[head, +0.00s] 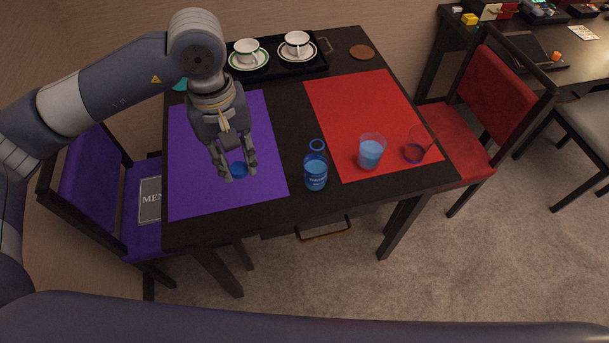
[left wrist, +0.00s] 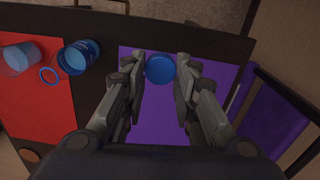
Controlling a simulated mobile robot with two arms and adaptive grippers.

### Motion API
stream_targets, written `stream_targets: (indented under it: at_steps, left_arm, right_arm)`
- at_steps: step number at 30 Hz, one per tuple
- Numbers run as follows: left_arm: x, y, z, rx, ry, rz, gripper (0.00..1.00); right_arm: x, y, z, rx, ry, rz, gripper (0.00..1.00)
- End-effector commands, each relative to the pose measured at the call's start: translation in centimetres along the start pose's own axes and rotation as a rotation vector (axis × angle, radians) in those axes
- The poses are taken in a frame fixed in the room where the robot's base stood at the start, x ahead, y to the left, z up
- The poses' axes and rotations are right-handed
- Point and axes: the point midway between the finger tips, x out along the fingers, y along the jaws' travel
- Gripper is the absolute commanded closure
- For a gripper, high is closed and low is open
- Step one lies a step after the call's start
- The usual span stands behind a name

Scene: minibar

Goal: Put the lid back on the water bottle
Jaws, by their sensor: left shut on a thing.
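The blue lid (head: 238,170) is between the fingers of my left gripper (head: 239,174), over the purple mat (head: 190,195). In the left wrist view, the round lid (left wrist: 160,68) sits between the fingertips of my left gripper (left wrist: 160,70), which is shut on it. The blue water bottle (head: 316,174) stands upright and uncapped on the dark table, between the mats and to the right of my left gripper. The bottle (left wrist: 78,57) and its open mouth ring also show in the left wrist view. My right gripper is not in view.
A glass of blue liquid (head: 371,152) and a tilted-looking clear glass (head: 416,146) stand on the red mat (head: 350,100). A black tray (head: 272,70) with two cups is at the back. A brown coaster (head: 361,52) lies beside it. Chairs flank the table.

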Motion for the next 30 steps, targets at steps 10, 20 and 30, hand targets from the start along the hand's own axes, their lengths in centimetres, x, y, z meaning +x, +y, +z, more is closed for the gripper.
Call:
stream_targets:
  at_steps: [10, 20, 30]
  left_arm:
    - [-0.8, 5.7, -2.2, -0.37, -0.007, 0.005, 0.79]
    - [-2.1, 11.0, -3.6, -0.734, -0.003, -0.002, 0.79]
    - [-3.6, 16.1, -4.0, -1.096, 0.018, -0.007, 0.79]
  right_arm:
    - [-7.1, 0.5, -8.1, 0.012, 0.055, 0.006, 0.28]
    - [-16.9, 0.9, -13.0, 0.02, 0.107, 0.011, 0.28]
    - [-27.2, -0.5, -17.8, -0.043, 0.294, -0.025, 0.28]
